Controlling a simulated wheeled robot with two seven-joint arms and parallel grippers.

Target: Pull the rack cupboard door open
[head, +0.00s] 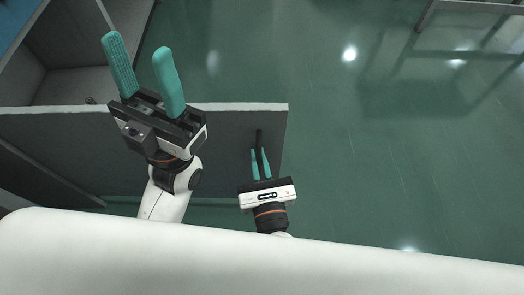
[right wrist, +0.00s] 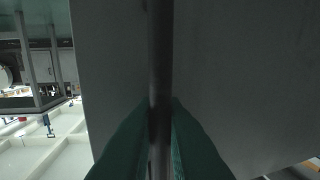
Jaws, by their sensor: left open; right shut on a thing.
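The grey cupboard door (head: 225,150) shows its pale top edge and dark front face in the head view. Its dark bar handle (head: 259,137) is near the door's right edge. My right gripper (head: 262,163) is shut on the handle. In the right wrist view the handle (right wrist: 160,60) runs upright between the green fingers (right wrist: 160,140), with the grey door panel (right wrist: 235,75) behind it. My left gripper (head: 145,65) is open and empty, with its fingers reaching above the door's top edge. The lower part of the door is hidden by my body.
Grey cupboard compartments (head: 70,60) show behind the door at the upper left. Green floor (head: 380,170) is clear right of the door. A metal frame (head: 470,7) stands at the top right. Pale structures (right wrist: 55,150) show at the left of the right wrist view.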

